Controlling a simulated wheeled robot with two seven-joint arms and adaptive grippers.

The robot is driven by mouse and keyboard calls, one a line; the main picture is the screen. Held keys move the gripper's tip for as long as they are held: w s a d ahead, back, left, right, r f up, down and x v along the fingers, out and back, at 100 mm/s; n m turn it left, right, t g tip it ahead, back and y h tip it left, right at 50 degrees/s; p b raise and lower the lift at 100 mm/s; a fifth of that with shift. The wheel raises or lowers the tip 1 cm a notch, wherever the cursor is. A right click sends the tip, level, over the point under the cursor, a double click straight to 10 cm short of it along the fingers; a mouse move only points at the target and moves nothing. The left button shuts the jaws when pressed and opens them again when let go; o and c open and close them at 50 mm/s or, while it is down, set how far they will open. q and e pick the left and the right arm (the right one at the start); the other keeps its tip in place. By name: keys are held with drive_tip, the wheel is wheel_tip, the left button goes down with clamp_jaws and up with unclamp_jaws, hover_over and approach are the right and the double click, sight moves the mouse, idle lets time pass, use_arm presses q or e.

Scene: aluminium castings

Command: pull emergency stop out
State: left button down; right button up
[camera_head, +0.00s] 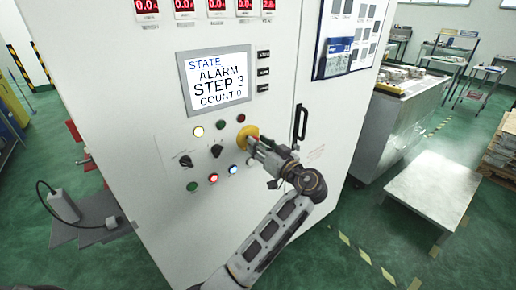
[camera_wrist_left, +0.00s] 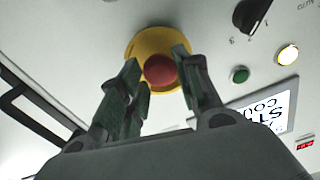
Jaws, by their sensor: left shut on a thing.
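The emergency stop is a red button on a round yellow base on the front of a white control cabinet (camera_head: 140,120). In the head view its yellow base (camera_head: 246,133) shows at the right of the button rows, and my gripper hides the red part. In the left wrist view the red button (camera_wrist_left: 160,69) sits between my fingers, in front of the yellow base (camera_wrist_left: 150,43). My left gripper (camera_head: 257,146) reaches it from the lower right, and its two fingers (camera_wrist_left: 160,80) are shut on the red button. My right gripper is in neither view.
A screen (camera_head: 215,79) reads STATE ALARM, STEP 3, COUNT 0. Dark rotary knobs (camera_head: 217,151) and several coloured buttons lie left of and below the stop. A black door handle (camera_head: 300,122) stands close right of my gripper. A pale low table (camera_head: 432,190) is farther right.

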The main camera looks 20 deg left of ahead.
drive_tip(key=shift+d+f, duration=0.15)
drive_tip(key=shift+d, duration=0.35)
use_arm(q)
drive_tip(key=shift+d, duration=0.1)
drive_tip(key=c, duration=1)
unclamp_jaws()
drive_tip(key=shift+s, duration=0.1)
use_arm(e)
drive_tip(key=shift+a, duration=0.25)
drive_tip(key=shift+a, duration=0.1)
use_arm(q)
drive_tip(key=shift+r, duration=0.1)
drive_tip(key=shift+w+a+p, duration=0.35)
drive_tip(key=shift+a+p, duration=0.05)
drive_tip(key=shift+p, duration=0.25)
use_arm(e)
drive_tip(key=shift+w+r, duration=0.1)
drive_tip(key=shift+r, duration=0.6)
